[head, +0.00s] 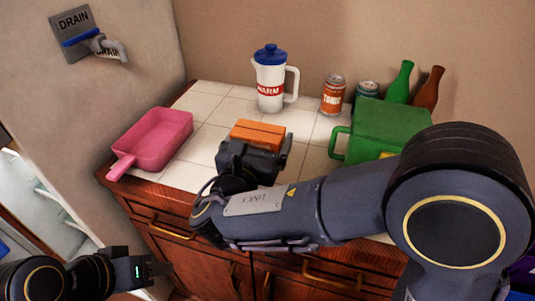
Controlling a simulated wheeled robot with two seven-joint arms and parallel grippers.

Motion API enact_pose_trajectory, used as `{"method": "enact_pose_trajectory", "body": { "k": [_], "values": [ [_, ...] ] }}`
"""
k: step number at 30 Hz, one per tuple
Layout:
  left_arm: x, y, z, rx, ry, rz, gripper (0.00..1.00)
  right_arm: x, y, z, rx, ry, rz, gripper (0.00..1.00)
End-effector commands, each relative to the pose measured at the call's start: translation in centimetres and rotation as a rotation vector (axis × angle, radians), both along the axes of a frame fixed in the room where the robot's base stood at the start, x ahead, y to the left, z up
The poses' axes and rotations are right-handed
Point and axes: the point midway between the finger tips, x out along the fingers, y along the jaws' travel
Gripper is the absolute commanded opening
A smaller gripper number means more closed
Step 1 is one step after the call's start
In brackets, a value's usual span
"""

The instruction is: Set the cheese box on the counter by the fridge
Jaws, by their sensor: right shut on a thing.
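The cheese box appears to be the orange box (258,134) over the white tiled counter (204,142). My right gripper (256,150) is shut on it, with the jaws on its near side. The arm crosses the view from the right. I cannot tell whether the box touches the tiles. My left gripper (138,270) is low at the left, in front of the cabinet and away from the counter top; its fingers are too unclear to read. White shelving (45,215) at the left edge may be the fridge interior.
A pink pan (155,138) lies left of the box. Behind stand a blue-lidded jug (271,80), a tonic can (333,96), another can (367,90), a green bottle (399,84) and a brown bottle (427,88). A green container (385,128) stands right. Tiles between pan and box are bare.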

Motion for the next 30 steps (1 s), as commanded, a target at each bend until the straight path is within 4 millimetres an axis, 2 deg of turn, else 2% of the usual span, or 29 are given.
{"method": "enact_pose_trajectory", "body": {
  "k": [8, 13, 26, 27, 29, 30],
  "values": [
    [0.0, 0.0, -0.5, 0.0, 0.0, 0.0, 0.36, 1.1, -1.5, -2.3, -0.002, 0.002, -0.001, 0.62],
    [0.0, 0.0, -1.0, 0.0, 0.0, 0.0, 0.36, 1.0, -1.3, -4.7, -0.002, 0.001, 0.001, 0.62],
    [0.0, 0.0, -1.4, 0.0, 0.0, 0.0, 0.36, 1.0, -1.3, -5.4, 0.002, -0.002, 0.001, 0.62],
    [0.0, 0.0, -1.3, 0.0, 0.0, 0.0, 0.36, 1.0, -1.3, -5.3, 0.001, 0.0, 0.001, 0.93],
    [0.0, 0.0, -1.2, 0.0, 0.0, 0.0, 0.36, 1.0, -1.3, -5.3, 0.001, 0.0, 0.001, 1.0],
    [0.0, 0.0, -1.2, 0.0, 0.0, 0.0, 0.36, 1.0, -1.3, -5.3, 0.001, 0.0, 0.0, 1.0]
  ]
}}
